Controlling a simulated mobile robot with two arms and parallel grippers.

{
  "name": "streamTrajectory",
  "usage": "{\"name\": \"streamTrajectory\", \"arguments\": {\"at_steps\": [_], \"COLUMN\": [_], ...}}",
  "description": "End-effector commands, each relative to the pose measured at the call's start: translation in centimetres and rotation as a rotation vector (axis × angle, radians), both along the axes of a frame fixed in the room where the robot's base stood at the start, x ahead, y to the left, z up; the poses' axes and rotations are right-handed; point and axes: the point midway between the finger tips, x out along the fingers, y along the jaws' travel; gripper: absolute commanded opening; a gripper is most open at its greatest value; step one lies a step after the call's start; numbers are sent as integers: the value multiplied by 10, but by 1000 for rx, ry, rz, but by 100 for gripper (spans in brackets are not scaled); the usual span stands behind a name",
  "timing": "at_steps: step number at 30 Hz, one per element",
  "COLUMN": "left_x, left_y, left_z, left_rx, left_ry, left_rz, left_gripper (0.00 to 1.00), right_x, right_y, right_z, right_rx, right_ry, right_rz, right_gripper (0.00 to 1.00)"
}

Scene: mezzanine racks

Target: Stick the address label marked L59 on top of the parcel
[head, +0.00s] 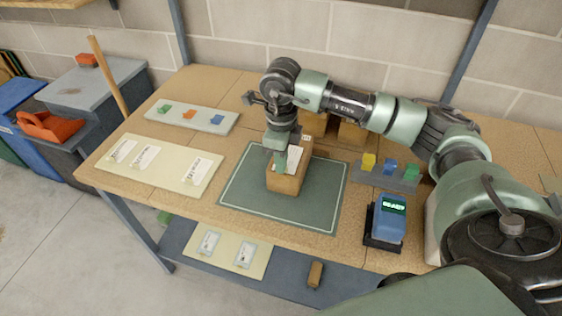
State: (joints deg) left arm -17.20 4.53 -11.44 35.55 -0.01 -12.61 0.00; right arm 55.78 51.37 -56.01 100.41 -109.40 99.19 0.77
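A brown cardboard parcel (287,184) stands on the green mat (255,200) in the middle of the table. A white label (293,162) with print on it is at the parcel's top; I cannot read it or tell if it is stuck down or held. My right gripper (281,162) points down right at the label, its fingertips at or just above the parcel's top. Whether the fingers are open or shut does not show clearly. A cream board (170,170) on the left of the table carries several white labels, too small to read. My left gripper is not in view.
Behind the parcel stand more brown boxes (352,134). A blue device with a green display (388,218) stands right of the mat. Coloured blocks sit on a grey strip (358,176) and on a pale tray (215,126). A lower shelf (185,240) holds another label board (226,262).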

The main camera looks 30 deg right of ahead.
Motion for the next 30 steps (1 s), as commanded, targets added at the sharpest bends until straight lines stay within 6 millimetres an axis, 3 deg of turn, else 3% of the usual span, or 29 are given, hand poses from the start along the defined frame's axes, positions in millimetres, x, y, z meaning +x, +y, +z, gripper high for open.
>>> {"name": "streamTrajectory", "arguments": {"at_steps": [30], "left_x": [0], "left_y": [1], "left_z": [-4], "left_rx": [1], "left_ry": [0], "left_rz": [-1], "left_gripper": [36], "right_x": [0], "right_y": [0], "right_z": [-1], "right_rx": [0], "right_ry": [0], "right_rz": [0], "right_gripper": [0]}}
